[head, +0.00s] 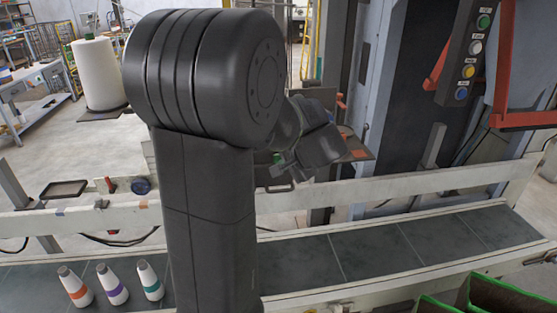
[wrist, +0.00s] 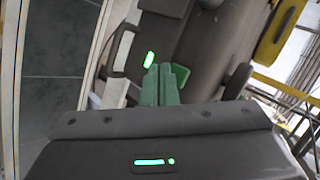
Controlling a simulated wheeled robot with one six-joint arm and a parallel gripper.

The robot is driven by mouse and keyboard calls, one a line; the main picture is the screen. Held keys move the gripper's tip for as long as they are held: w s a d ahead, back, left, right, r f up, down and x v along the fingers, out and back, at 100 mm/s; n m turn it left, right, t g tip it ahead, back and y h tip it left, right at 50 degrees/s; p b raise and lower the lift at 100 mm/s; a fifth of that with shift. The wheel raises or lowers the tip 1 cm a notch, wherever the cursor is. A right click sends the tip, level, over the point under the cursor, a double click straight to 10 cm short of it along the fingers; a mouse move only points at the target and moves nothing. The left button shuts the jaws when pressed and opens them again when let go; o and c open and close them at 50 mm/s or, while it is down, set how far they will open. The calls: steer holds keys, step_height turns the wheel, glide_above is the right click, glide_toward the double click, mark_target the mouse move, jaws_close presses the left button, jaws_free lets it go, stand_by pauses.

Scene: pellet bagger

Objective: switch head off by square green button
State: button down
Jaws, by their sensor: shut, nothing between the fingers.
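My gripper (wrist: 160,70) has green fingers pressed together, with nothing between them. The fingertips point at a dark grey machine head (wrist: 190,45) with a loop-shaped handle. A square green button (wrist: 181,75) shows on the head just right of the fingertips, partly hidden by the right finger. I cannot tell whether the fingers touch it. A lit green strip (wrist: 149,60) glows just left of the fingertips. In the head view my gripper (head: 281,163) is small, beyond the conveyor, and my arm hides part of the scene.
A conveyor (head: 370,247) with a pale rail crosses the front. Several banded cones (head: 114,284) stand on it at left. A hanging control panel (head: 470,55) with round coloured buttons and red bars are at upper right. Green crates (head: 495,297) are at lower right.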

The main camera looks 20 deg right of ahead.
steer(key=shift+w, duration=0.1)
stand_by(0.3)
steer(key=shift+w+d, duration=0.1)
steer(key=shift+w, duration=0.25)
steer(key=shift+w+d, duration=0.1)
steer(key=shift+w, duration=0.4)
stand_by(0.7)
steer(key=shift+s, duration=0.15)
steer(key=shift+s+a+b, duration=0.2)
steer(key=shift+s+b, duration=0.35)
steer(key=shift+s, duration=0.25)
steer(key=shift+s+a+b, duration=0.25)
steer(key=shift+s+b, duration=0.1)
steer(key=shift+s, duration=0.6)
steer(key=shift+s+a+b, duration=0.2)
steer(key=shift+s+b, duration=0.2)
steer(key=shift+s, duration=0.6)
steer(key=shift+s+a+b, duration=0.25)
steer(key=shift+s+b, duration=0.1)
steer(key=shift+s, duration=0.6)
